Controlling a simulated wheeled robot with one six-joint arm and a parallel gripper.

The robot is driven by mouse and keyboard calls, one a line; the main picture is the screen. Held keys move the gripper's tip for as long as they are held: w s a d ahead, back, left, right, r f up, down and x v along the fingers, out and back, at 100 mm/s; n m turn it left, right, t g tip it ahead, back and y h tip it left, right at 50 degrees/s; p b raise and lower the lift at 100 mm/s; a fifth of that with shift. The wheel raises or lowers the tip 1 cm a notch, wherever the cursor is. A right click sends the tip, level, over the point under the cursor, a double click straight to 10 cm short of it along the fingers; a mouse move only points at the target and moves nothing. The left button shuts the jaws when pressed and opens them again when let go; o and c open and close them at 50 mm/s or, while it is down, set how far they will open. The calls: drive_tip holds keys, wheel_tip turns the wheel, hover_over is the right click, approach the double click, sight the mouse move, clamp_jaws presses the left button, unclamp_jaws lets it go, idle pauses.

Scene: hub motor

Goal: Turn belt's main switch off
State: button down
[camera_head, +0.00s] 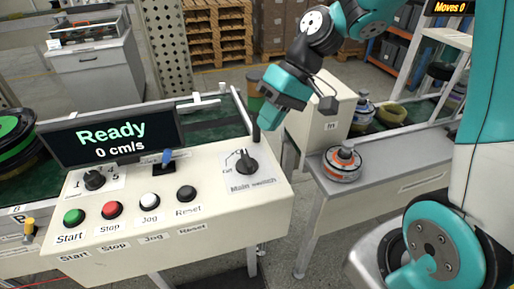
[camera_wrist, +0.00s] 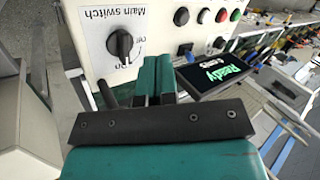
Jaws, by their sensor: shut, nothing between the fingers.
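The main switch (camera_head: 247,163) is a black rotary knob on a white label at the right end of the cream control panel (camera_head: 215,215). It also shows at upper left in the wrist view (camera_wrist: 121,43), upside down, with small position marks beside it. I cannot tell surely which mark it points at. My teal gripper (camera_head: 268,116) is above and behind the panel's right end, apart from the knob. In the wrist view its two fingers (camera_wrist: 155,72) are together and empty, to the lower right of the knob. Nothing covers the knob.
A screen (camera_head: 113,138) reads "Ready" and 0 speed. The panel also bears a smaller knob (camera_head: 94,180), a blue-tipped toggle (camera_head: 167,157) and Start, Stop, Jog and Reset buttons. A dark post (camera_head: 257,135) rises behind the switch. A grey table (camera_head: 385,180) with a motor part (camera_head: 342,164) stands right.

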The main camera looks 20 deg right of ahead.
drive_tip(key=w+d+f+m+t+y, duration=0.1)
drive_tip(key=w+d+f+m, duration=0.1)
drive_tip(key=d, duration=0.4)
drive_tip(key=w+d+f+m+y, duration=0.1)
drive_tip(key=w+d+f+m, duration=0.1)
drive_tip(key=w+d+f, duration=0.3)
drive_tip(key=shift+d+f+t+y, duration=0.4)
drive_tip(key=shift+d+f, duration=0.35)
drive_tip(key=shift+d, duration=0.1)
drive_tip(key=p, duration=0.3)
approach(257, 159)
drive_tip(key=x, duration=0.4)
drive_tip(key=shift+a+f, duration=0.15)
drive_tip(key=shift+a, duration=0.05)
drive_tip(key=a, duration=0.1)
drive_tip(key=a+p, duration=0.1)
drive_tip(key=a, duration=0.1)
drive_tip(key=shift+w+a, duration=0.1)
drive_tip(key=shift+w, duration=0.15)
drive_tip(key=shift+w+a+f, duration=0.1)
drive_tip(key=shift+a, duration=0.25)
